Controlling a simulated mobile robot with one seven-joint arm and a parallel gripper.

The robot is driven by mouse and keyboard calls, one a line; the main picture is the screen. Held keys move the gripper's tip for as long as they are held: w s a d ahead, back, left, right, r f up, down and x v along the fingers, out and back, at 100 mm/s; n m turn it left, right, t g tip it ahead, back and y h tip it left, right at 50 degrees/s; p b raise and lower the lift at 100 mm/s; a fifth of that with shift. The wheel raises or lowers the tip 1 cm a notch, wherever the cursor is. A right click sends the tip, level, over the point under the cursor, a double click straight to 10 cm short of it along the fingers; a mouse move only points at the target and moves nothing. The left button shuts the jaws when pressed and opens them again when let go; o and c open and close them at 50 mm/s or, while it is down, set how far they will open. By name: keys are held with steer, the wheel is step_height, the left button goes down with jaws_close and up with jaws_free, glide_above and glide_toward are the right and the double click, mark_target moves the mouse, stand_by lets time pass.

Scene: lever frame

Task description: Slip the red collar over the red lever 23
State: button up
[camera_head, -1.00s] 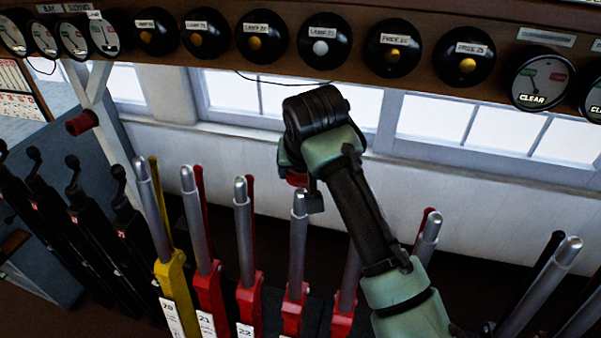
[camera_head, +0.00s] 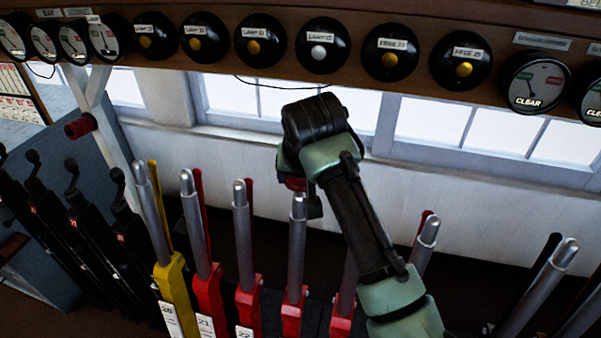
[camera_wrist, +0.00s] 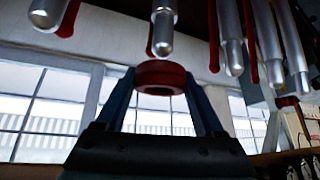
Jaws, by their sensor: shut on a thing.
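My gripper (camera_wrist: 160,88) is shut on the red collar (camera_wrist: 160,75), a thick ring with its dark hole partly showing between the fingers. In the head view only a red sliver of the collar (camera_head: 292,184) shows under my gripper (camera_head: 297,176). The collar is at the handle's top end. In the wrist view, where levers hang tip down, the lever tip (camera_wrist: 163,40) lines up with the collar, with a small gap in the picture.
Red levers 22 (camera_head: 243,235) and 21 (camera_head: 195,230) and yellow lever 20 (camera_head: 155,220) stand to the left. Another red lever (camera_head: 347,290) is partly behind my arm on the right. Round instruments (camera_head: 321,45) line the shelf above.

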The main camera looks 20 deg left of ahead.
mark_target(300, 202)
steer(key=shift+f, duration=0.15)
steer(key=shift+s+f+b, duration=0.15)
steer(key=shift+f+b, duration=0.3)
steer(key=shift+f, duration=0.5)
steer(key=shift+s+f+b, duration=0.2)
steer(key=shift+f+b, duration=0.25)
steer(key=shift+f, duration=0.45)
steer(key=shift+s+f+b, duration=0.15)
steer(key=shift+f+b, duration=0.3)
steer(key=shift+f, duration=0.5)
steer(key=o, duration=1.3)
steer(key=shift+c, duration=0.2)
